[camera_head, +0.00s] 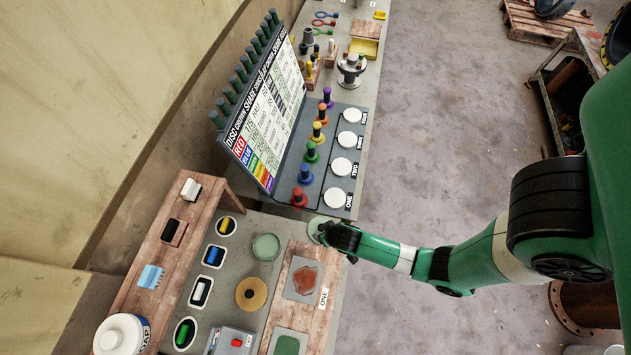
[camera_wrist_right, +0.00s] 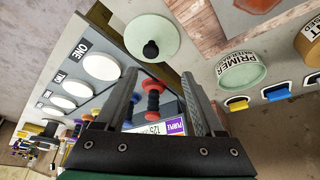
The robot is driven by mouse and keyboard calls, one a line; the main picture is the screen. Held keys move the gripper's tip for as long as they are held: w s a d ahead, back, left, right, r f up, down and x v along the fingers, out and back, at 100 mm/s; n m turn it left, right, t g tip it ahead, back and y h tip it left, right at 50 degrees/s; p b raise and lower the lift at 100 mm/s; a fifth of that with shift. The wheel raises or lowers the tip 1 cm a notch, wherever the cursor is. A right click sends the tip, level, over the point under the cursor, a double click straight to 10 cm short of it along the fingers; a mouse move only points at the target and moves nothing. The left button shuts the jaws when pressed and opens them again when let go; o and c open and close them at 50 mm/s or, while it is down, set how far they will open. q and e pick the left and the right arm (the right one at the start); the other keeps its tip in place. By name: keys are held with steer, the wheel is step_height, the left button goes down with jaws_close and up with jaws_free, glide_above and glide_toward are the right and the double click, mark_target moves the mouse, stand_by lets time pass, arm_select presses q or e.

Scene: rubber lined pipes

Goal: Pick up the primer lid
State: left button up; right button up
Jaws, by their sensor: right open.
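The primer lid (camera_wrist_right: 168,30) is a pale green disc with a black knob at its middle. In the right wrist view it lies on the bench beyond my fingertips. In the head view the lid (camera_head: 314,228) shows only in part, beside and under my right gripper (camera_head: 328,233). My right gripper (camera_wrist_right: 158,74) is open, and nothing is between its fingers. The primer pot (camera_wrist_right: 241,70), pale green and labelled PRIMER, stands apart from the lid; it also shows in the head view (camera_head: 266,247). My left gripper is not in view.
A grey panel (camera_head: 317,178) with white discs and several coloured knobs stands close to the lid. A red knob (camera_wrist_right: 152,96) shows between my fingers, farther off. A wooden board (camera_head: 286,285) and a tan pot (camera_head: 251,294) lie nearby. The bench edge is close to the lid.

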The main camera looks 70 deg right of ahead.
step_height(320, 180, up, 2)
steer(key=s+r+p, duration=0.1)
steer(key=s, duration=0.1)
steer(key=b, duration=0.6)
glide_above(321, 228)
steer(key=s+a, duration=0.2)
steer(key=f, duration=0.6)
steer(key=shift+s+f, duration=0.2)
steer(key=shift+w+d+f, duration=0.2)
steer(key=shift+d+f, duration=0.05)
steer(key=shift+f, duration=0.1)
steer(key=b+x, duration=0.1)
steer(key=x, duration=0.4)
steer(key=shift+d+r, duration=0.1)
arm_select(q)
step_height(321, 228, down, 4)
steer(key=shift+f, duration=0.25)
arm_select(e)
steer(key=shift+s, duration=0.1)
jaws_close()
